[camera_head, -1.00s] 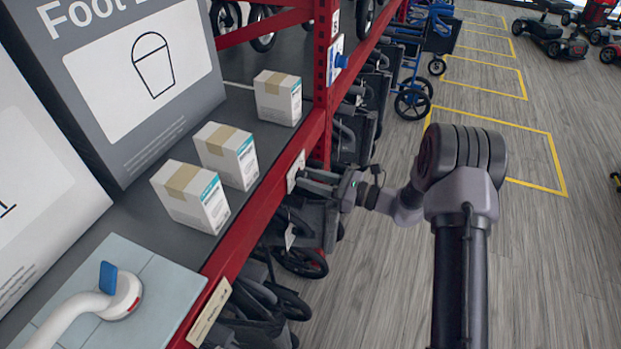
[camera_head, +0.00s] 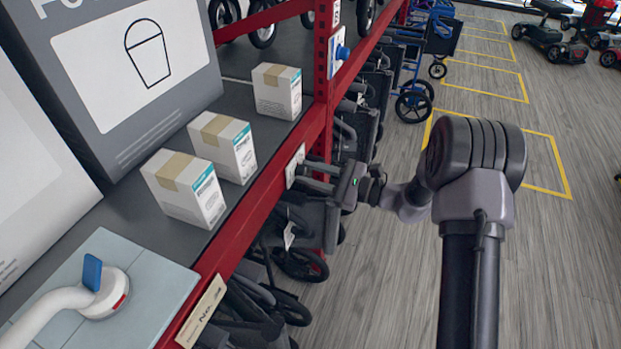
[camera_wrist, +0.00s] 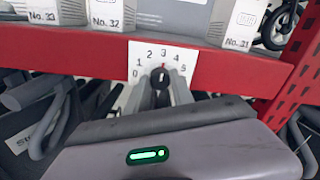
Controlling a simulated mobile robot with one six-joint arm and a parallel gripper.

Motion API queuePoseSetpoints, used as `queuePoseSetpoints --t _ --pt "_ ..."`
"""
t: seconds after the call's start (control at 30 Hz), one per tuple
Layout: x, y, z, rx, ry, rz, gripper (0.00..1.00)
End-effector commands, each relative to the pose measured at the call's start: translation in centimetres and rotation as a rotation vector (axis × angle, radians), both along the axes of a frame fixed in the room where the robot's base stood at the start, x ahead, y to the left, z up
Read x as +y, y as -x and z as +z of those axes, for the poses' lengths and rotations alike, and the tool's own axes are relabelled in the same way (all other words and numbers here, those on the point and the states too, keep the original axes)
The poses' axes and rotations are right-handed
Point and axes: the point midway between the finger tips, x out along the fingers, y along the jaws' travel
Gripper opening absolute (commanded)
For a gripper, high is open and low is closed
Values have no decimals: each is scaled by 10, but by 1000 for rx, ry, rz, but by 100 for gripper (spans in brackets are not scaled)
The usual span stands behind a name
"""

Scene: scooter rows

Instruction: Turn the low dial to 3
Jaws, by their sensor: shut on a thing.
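The low dial (camera_wrist: 160,77) is a dark knob on a white plate marked 0 to 5, fixed to the red shelf beam. Its light mark appears to point up, close to the 3; the small size makes the exact setting hard to read. My gripper (camera_wrist: 160,94) has its two grey fingers on either side of the knob, shut on it. In the head view the white plate (camera_head: 295,166) shows on the beam's face, with my gripper (camera_head: 311,172) reaching it from the right. The knob is hidden there by the fingers.
A blue knob (camera_head: 343,52) sits on the red upright above. Small boxes (camera_head: 184,187) and a white handle on a tiled panel (camera_head: 150,300) stand on the shelf. Folded wheeled frames (camera_head: 300,262) crowd under the beam.

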Motion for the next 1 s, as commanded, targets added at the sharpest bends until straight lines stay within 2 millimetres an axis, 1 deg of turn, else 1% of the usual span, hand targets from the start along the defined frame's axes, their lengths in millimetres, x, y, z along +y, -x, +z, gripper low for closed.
queuePoseSetpoints --t 0.03,0.23,0.7,0.73,0.8,0.83,1.0 --pt "0 0 -2 -16 7 0 0" --pt "0 0 -1 -66 25 1 0" --pt "0 0 0 -80 31 1 0" --pt "0 0 0 -80 31 1 32" --pt "0 0 0 -79 30 1 46" --pt "0 0 0 -79 30 1 50" --pt "0 0 0 -79 30 1 50"
